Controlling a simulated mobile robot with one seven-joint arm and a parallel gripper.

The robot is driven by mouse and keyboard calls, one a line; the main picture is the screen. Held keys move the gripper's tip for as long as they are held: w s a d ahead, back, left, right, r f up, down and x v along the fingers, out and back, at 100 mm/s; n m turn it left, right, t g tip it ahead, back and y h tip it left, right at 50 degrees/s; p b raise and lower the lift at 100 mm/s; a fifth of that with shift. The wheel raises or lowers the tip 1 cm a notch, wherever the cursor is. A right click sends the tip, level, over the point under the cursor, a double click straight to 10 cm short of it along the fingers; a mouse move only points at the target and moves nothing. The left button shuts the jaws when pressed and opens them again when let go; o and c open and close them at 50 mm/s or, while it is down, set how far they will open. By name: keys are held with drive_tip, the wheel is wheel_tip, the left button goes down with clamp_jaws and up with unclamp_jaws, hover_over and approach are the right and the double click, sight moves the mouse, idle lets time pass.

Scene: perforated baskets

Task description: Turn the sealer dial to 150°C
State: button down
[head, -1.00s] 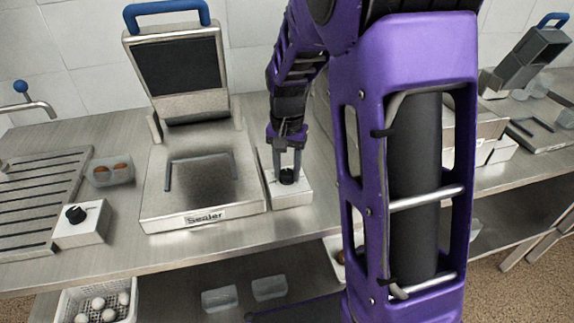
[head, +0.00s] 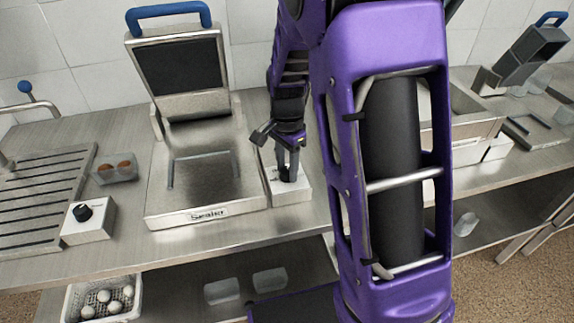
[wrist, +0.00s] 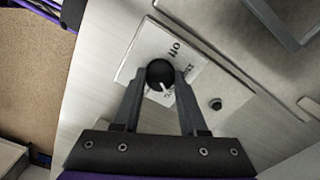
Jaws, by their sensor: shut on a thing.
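The sealer (head: 206,190) stands on the steel counter with its lid raised and a label on its front edge. A white dial box (head: 292,192) sits at its right side. My gripper (wrist: 159,84) is shut on the dial, one finger on each side. In the head view my gripper (head: 287,176) covers most of the dial.
A second white box with a black dial (head: 83,213) stands left of the sealer. A clear tub with brown eggs (head: 116,168) and a ribbed drainboard (head: 45,195) are further left. A basket with white balls (head: 103,300) is on the lower shelf.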

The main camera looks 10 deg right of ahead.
sight(287, 169)
idle(0.4)
drive_tip(key=shift+c, duration=2.2)
unclamp_jaws()
drive_tip(key=shift+r, duration=0.1)
wheel_tip(287, 169, up, 17)
drive_tip(key=p, duration=0.1)
drive_tip(key=shift+r, duration=0.15)
